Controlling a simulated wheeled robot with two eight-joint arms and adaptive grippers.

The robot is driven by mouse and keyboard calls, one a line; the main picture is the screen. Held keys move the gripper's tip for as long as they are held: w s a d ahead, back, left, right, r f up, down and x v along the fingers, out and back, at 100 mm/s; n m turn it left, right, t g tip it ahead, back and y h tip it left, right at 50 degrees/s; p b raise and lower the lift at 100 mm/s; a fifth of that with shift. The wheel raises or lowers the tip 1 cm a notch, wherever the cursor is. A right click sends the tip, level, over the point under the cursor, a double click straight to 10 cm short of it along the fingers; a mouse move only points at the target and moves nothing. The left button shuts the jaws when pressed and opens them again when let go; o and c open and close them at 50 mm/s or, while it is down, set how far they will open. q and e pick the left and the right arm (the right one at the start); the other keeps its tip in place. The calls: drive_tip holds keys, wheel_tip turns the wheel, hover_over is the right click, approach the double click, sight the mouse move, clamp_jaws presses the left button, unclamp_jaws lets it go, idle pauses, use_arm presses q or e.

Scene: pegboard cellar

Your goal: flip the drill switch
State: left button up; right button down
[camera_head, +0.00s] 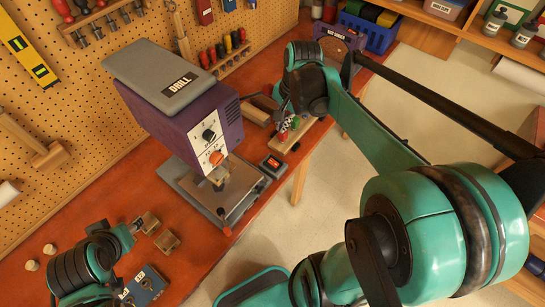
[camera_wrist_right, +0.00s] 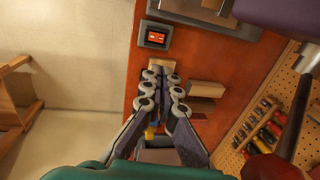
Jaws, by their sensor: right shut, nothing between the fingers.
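The purple drill press (camera_head: 190,110) with a grey top marked DRILL stands on the red-brown bench. A small dark switch box (camera_head: 272,166) with a red switch sits on the bench to the right of its base. In the right wrist view the switch (camera_wrist_right: 157,38) shows red, beyond the fingertips. My right gripper (camera_head: 283,106) is behind the box in the head view; its closed, empty fingers (camera_wrist_right: 164,80) point toward the switch, apart from it. My left gripper (camera_head: 136,226) is at the lower left, far from the switch; its finger state is unclear.
Wooden blocks (camera_head: 167,241) lie near my left gripper. Another wooden block (camera_wrist_right: 205,89) lies beside the right fingers. A pegboard (camera_head: 80,100) with tools runs behind the bench. A blue crate (camera_head: 366,32) stands at the far end.

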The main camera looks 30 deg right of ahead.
sight(272, 161)
drive_tip(key=w+f+b, duration=0.1)
drive_tip(key=f, duration=0.5)
drive_tip(key=w+a+f+b, duration=0.1)
drive_tip(key=f+b, duration=0.1)
drive_tip(key=f, duration=0.5)
drive_tip(key=w+f+b, duration=0.1)
drive_tip(key=f, duration=0.6)
drive_tip(key=shift+w+a+f+b, duration=0.15)
drive_tip(key=shift+a+f+b, duration=0.05)
drive_tip(key=shift+b, duration=0.15)
